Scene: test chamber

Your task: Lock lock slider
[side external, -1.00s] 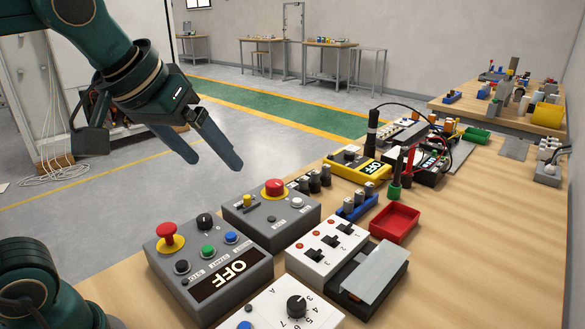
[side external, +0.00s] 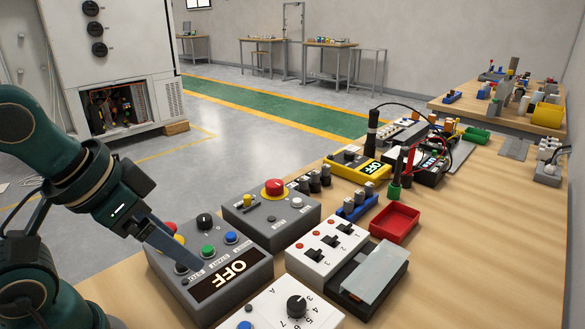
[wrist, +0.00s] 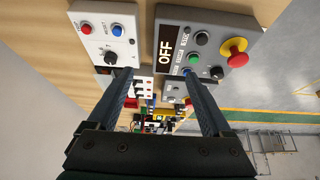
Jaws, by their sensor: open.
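A grey box (side external: 294,224) carries a red mushroom button (side external: 275,187) and a small yellow-topped slider (side external: 249,200) in a slot, likely the lock slider. My gripper (side external: 193,264) is at the left, to the lower left of that box. In the side view its fingers overlap the OFF control box (side external: 258,277); whether they touch it is unclear. In the wrist view my gripper (wrist: 157,76) is open, with nothing visible held between the fingers. The slider cannot be made out in the wrist view.
The OFF box has buttons and a red mushroom knob (side external: 169,228), partly hidden by my gripper. A white switch box (side external: 317,265), a white dial box (side external: 322,313) and a red tray (side external: 417,218) stand to the right. Bare wooden table (side external: 480,270) lies farther right.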

